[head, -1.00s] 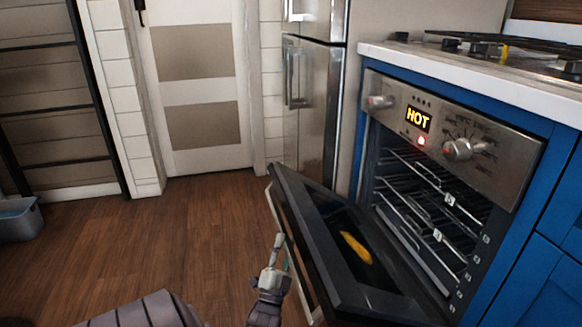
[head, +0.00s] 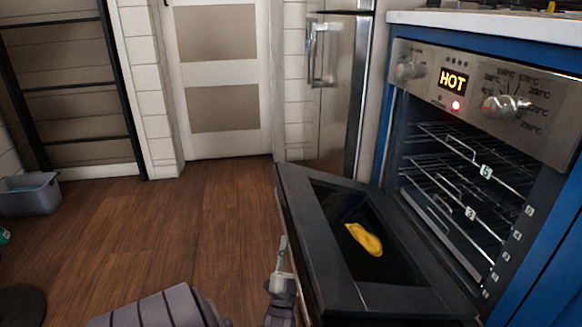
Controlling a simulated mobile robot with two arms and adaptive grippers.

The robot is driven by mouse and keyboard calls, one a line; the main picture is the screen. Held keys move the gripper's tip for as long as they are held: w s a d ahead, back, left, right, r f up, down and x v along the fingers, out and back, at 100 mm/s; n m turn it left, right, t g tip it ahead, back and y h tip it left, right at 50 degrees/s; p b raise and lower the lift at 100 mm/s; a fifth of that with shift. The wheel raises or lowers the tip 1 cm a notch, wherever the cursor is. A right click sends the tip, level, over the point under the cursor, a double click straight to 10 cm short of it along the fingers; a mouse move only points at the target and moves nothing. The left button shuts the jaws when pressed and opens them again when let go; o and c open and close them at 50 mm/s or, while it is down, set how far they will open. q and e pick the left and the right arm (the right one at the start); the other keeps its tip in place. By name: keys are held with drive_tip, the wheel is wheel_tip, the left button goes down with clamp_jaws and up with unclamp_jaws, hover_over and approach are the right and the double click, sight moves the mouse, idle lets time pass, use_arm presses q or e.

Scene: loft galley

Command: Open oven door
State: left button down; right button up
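The oven (head: 520,105) stands at the right in a blue cabinet, with a steel control panel showing a lit "HOT" display (head: 454,80). Its dark-framed door (head: 350,298) hangs partly open, tilted down and outward toward the left, so the racks (head: 470,170) inside show. A light strip, which looks like the handle (head: 284,222), runs along the door's outer left edge. My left gripper (head: 283,250) is right beside this edge, low in the picture. Its fingers are small and partly covered, so I cannot tell whether they hold the handle. My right gripper is not in view.
A yellow shape (head: 364,239) shows on the door's glass; I cannot tell whether it is a reflection. A steel fridge (head: 338,110) stands behind the oven. A grey bin (head: 30,194) is at the far left. The wooden floor (head: 170,220) between is clear.

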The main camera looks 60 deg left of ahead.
use_arm(q)
drive_tip(key=shift+f, duration=0.15)
drive_tip(key=c, duration=1)
unclamp_jaws()
drive_tip(key=shift+o, duration=0.2)
